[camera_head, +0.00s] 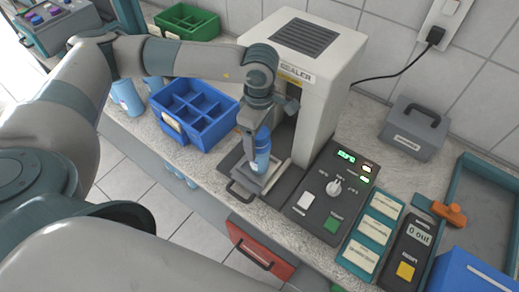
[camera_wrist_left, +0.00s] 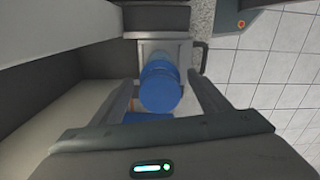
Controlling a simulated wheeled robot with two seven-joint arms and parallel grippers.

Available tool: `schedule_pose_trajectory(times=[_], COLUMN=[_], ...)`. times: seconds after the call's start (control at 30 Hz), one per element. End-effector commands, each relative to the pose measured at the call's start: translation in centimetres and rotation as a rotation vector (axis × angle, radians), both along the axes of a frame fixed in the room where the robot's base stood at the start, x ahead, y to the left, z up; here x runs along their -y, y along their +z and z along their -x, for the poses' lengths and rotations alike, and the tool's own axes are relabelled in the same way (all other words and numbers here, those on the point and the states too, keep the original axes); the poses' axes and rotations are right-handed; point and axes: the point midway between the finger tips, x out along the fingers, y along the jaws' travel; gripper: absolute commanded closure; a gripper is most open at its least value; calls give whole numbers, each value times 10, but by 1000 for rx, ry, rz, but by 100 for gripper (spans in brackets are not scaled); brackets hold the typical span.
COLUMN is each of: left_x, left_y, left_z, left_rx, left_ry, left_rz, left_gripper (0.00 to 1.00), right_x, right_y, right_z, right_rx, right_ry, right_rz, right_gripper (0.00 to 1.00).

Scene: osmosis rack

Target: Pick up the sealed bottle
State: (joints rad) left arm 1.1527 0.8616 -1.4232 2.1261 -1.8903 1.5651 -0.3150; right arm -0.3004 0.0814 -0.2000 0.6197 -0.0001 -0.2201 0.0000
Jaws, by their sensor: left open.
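The sealed bottle (camera_head: 262,158), blue-capped with a light blue body, stands on the pull-out tray (camera_head: 243,187) at the front of the white sealer (camera_head: 318,88). In the left wrist view its blue cap (camera_wrist_left: 160,92) lies between the two fingers. My left gripper (camera_head: 254,135) is at the bottle, coming down from above, and partly covers it. In the left wrist view the left gripper (camera_wrist_left: 162,88) is open, with a finger on each side of the bottle and gaps visible. My right gripper is not in view.
A blue divided crate (camera_head: 214,136) stands left of the sealer, with a green crate (camera_head: 187,22) behind. A control panel (camera_head: 327,195), label cards and a grey box (camera_head: 415,128) are to the right. A red drawer (camera_head: 258,252) is below the counter.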

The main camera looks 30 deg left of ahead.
Motion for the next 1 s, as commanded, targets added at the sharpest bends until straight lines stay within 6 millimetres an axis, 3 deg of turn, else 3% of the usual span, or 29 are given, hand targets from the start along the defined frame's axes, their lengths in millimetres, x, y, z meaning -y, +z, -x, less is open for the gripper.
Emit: schedule_pose_trajectory(times=[0.47,0.5,0.8,1.0], left_x=[0,0,0,0], left_y=[-2,-2,-2,-2], left_z=[0,0,0,0], left_rx=[0,0,0,1], left_ry=[0,0,0,0], left_rz=[0,0,0,0], left_gripper=[30,33,100,100], right_x=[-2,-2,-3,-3], right_y=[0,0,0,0], right_z=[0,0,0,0], right_rx=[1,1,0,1], right_ry=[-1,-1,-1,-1], right_rz=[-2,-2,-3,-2], right_gripper=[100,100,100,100])
